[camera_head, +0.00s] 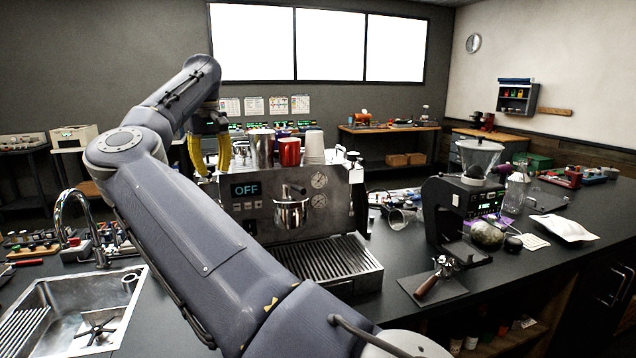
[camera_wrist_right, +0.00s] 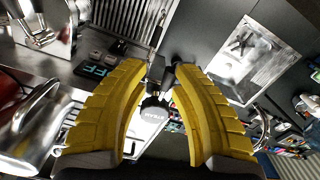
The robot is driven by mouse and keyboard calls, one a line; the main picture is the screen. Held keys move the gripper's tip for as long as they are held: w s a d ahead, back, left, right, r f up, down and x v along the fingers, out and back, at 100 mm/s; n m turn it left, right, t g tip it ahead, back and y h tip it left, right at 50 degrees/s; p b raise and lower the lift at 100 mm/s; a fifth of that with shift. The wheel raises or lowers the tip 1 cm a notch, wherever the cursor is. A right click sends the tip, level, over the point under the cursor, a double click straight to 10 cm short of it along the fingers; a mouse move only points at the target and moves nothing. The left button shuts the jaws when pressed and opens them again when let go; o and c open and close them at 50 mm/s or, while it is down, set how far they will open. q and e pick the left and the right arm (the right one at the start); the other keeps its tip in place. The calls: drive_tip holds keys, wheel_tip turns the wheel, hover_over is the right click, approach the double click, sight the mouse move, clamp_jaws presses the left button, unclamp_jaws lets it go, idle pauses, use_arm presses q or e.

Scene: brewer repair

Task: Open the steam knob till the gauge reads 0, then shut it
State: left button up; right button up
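The espresso machine (camera_head: 255,218) stands on the dark counter, its display reading OFF. Two round gauges, an upper (camera_head: 319,181) and a lower (camera_head: 318,200), are on its front; their needles are too small to read. My right gripper (camera_head: 212,168) points down at the machine's left end, its yellow fingers apart. In the right wrist view, the round knob marked STEAM (camera_wrist_right: 152,113) lies between the spread fingers (camera_wrist_right: 157,75), with gaps visible on both sides. I cannot make out the knob clearly in the head view. My left gripper is not in view.
A steel pitcher (camera_head: 262,148), a red cup (camera_head: 289,152) and pale cups (camera_head: 315,147) stand on top of the machine near my gripper. A sink (camera_head: 60,315) with a tap (camera_head: 75,215) is at left. A grinder (camera_head: 450,210) and portafilter (camera_head: 432,280) are at right.

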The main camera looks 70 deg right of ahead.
drive_tip(key=d+n, duration=0.7)
drive_tip(key=n, duration=0.7)
drive_tip(key=shift+s+d+n, duration=0.15)
drive_tip(key=shift+d+n, duration=0.15)
drive_tip(key=shift+d, duration=0.1)
idle(0.6)
drive_tip(key=shift+w+d+n, duration=0.25)
drive_tip(key=shift+n, duration=0.35)
drive_tip(key=shift+w+d+n, duration=0.25)
drive_tip(key=shift+n, duration=0.35)
idle(4.4)
